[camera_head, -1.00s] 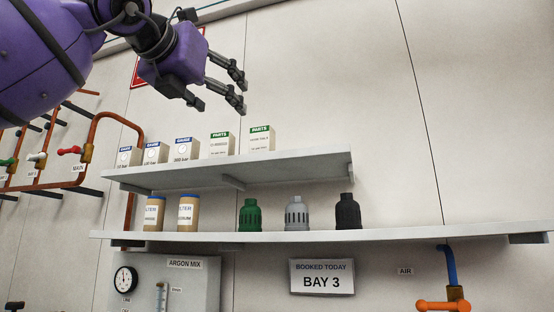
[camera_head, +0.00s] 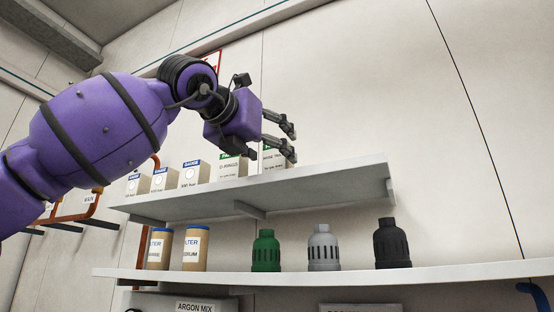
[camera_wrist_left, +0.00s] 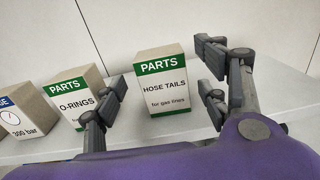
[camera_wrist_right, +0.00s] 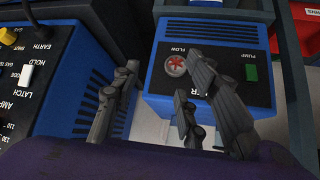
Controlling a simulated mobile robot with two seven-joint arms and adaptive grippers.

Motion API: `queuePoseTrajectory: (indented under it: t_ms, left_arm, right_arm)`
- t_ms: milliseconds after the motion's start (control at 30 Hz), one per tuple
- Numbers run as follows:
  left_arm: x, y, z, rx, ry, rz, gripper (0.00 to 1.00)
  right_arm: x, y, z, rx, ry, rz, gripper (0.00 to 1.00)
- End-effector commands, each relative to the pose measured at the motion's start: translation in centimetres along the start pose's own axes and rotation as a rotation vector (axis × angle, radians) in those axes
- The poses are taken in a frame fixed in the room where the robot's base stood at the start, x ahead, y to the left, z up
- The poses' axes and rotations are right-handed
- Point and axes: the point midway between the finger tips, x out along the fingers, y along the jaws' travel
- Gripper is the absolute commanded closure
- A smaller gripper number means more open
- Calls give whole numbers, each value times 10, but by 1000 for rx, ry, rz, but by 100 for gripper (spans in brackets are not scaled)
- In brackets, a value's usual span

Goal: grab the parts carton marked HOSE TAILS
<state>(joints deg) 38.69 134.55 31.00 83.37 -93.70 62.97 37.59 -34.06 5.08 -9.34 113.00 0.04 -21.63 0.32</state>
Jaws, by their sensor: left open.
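The HOSE TAILS parts carton (camera_wrist_left: 163,85) stands upright on the upper shelf, white with a green PARTS band, its label facing the left wrist camera. In the head view it is the rightmost carton (camera_head: 268,160), mostly hidden behind my left gripper. My left gripper (camera_head: 291,145) is open and in front of the carton. In the left wrist view its fingers (camera_wrist_left: 165,100) are spread to either side of the carton, with nothing between them touching it that I can see. My right gripper (camera_wrist_right: 160,100) is far from the shelf, with its fingers apart over blue machines.
The O-RINGS carton (camera_wrist_left: 78,98) stands just left, close to a left finger. Gauge cartons (camera_head: 195,173) stand further left. The upper shelf (camera_head: 330,178) is clear to the right. Filter cans (camera_head: 196,248) and green, grey and black caps (camera_head: 393,243) stand on the lower shelf.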

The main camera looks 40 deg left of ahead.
Motion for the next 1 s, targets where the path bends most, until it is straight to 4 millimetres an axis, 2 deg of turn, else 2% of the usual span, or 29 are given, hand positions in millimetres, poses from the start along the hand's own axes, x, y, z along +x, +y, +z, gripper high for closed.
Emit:
queuePoseTrajectory:
  t_ms: [100,233,400,600,1000]
  left_arm:
    - [12,-1,5,-1,-2,1,33]
    - [27,-1,4,-2,-2,1,33]
    - [37,-2,3,-1,-3,0,33]
    - [38,-2,2,-1,-2,-1,33]
    - [38,-2,2,-1,-2,-1,84]
  right_arm:
    - [-2,-4,-16,0,23,-8,60]
    - [-2,-10,-24,1,33,-19,60]
    - [-2,-11,-22,2,28,-22,60]
    - [-1,-10,-14,5,15,-18,60]
    - [-3,-10,-18,13,23,-14,60]
